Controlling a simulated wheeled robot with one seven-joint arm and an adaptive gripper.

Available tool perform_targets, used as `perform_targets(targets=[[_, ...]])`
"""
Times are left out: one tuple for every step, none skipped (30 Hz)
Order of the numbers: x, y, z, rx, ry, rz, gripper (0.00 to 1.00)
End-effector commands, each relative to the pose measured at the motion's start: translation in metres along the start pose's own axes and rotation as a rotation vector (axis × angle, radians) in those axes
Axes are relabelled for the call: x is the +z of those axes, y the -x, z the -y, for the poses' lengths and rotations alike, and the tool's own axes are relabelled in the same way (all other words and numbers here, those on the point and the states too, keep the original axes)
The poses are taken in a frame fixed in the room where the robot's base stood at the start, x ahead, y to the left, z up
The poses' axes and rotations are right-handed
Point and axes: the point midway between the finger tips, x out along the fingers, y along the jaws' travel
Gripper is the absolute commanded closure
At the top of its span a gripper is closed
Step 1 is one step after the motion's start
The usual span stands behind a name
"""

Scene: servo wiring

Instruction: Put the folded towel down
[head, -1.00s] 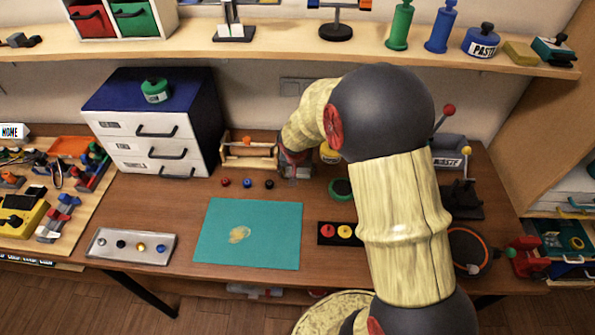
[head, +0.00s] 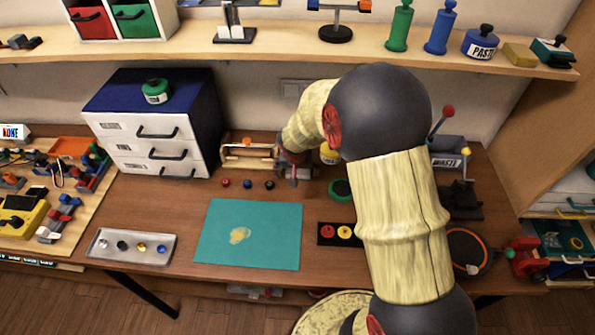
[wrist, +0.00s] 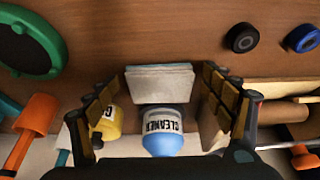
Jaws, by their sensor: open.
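The folded towel (wrist: 160,83) is a pale grey-white layered block in the wrist view. It appears to rest on the wooden table, between the two fingers of my gripper (wrist: 163,92). The fingers are spread, with a narrow gap visible on each side of the towel. In the head view my gripper (head: 297,174) is low at the back of the table, right of the wooden rack. The towel cannot be made out clearly there, as the gripper and arm crowd that spot.
A blue-topped cleaner bottle (wrist: 163,132) and a yellow container (wrist: 106,122) stand close by the fingers. A wooden rack (head: 248,155) is left of the gripper. Black (wrist: 242,38) and blue (wrist: 302,38) knobs lie nearby. A teal mat (head: 270,225) lies in front.

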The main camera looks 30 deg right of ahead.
Motion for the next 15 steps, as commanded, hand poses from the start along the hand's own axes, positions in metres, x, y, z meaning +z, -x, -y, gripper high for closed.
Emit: perform_targets(targets=[[-0.002, 0.006, 0.0, 0.0, 0.0, 0.001, 0.18], [-0.004, 0.014, 0.001, -0.002, -0.001, -0.004, 0.18], [-0.004, 0.023, 0.001, -0.002, 0.0, -0.005, 0.18], [-0.004, 0.029, 0.001, -0.002, -0.001, -0.005, 0.18], [-0.003, 0.034, 0.0, -0.002, -0.002, -0.003, 0.18], [-0.003, 0.042, -0.001, -0.002, -0.002, -0.003, 0.18], [-0.002, 0.047, -0.002, -0.002, -0.002, -0.004, 0.18], [-0.002, 0.052, -0.002, -0.002, -0.001, -0.003, 0.18], [-0.001, 0.058, -0.003, -0.001, 0.0, -0.003, 0.18], [-0.001, 0.062, -0.004, -0.001, -0.001, -0.003, 0.18], [-0.001, 0.065, -0.004, -0.001, -0.001, -0.002, 0.18], [0.0, 0.069, -0.004, -0.001, -0.002, -0.001, 0.18], [0.0, 0.072, -0.004, -0.001, -0.002, -0.001, 0.18], [0.0, 0.074, -0.004, -0.001, -0.002, -0.002, 0.18], [-0.001, 0.077, -0.004, -0.001, -0.001, -0.002, 0.18]])
